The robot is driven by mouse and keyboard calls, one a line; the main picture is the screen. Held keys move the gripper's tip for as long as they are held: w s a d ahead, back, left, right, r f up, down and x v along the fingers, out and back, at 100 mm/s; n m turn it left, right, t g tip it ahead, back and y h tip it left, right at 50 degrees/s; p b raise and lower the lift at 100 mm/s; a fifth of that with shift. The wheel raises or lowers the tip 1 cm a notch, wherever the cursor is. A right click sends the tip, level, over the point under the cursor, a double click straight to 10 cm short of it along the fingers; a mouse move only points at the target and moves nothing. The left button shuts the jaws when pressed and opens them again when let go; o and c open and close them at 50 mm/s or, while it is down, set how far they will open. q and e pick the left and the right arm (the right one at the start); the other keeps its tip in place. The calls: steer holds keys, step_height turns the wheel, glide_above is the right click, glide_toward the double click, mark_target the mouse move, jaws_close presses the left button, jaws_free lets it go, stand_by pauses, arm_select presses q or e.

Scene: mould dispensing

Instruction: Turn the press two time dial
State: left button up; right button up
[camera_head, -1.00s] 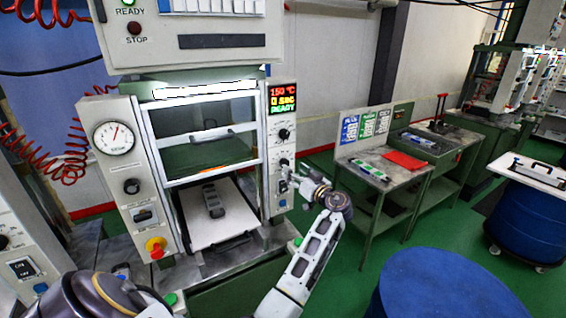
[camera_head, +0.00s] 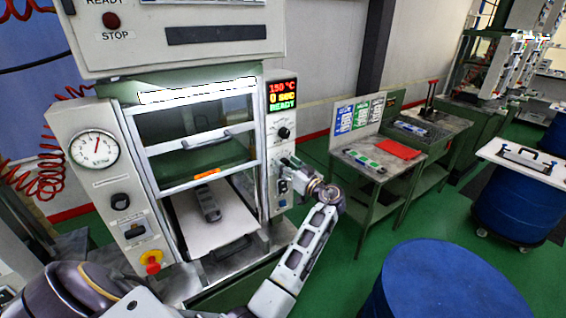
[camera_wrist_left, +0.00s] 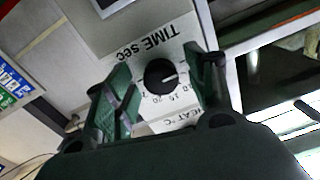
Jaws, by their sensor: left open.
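The press (camera_head: 185,78) stands open-fronted, with its control panel down the right side. Its display (camera_head: 283,94) reads 150 °C, 0 sec, READY. In the left wrist view the black time dial (camera_wrist_left: 160,76), a round knob with a pale pointer line, sits on a white plate marked TIME sec. My left gripper (camera_head: 289,163) is at the panel, below the upper black knob (camera_head: 283,132), and covers the time dial in the head view. In the left wrist view its green fingers (camera_wrist_left: 162,88) stand open on both sides of the dial, with visible gaps.
A mould (camera_head: 207,200) lies on the press's white plate (camera_head: 225,232). Other buttons sit low on the panel near my gripper. A side table (camera_head: 372,160) stands to the right, and a blue drum (camera_head: 440,285) in the right foreground. Green floor shows between them.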

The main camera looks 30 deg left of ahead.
steer(key=shift+a+r, duration=0.1)
steer(key=shift+a, duration=0.15)
steer(key=shift+d, duration=0.1)
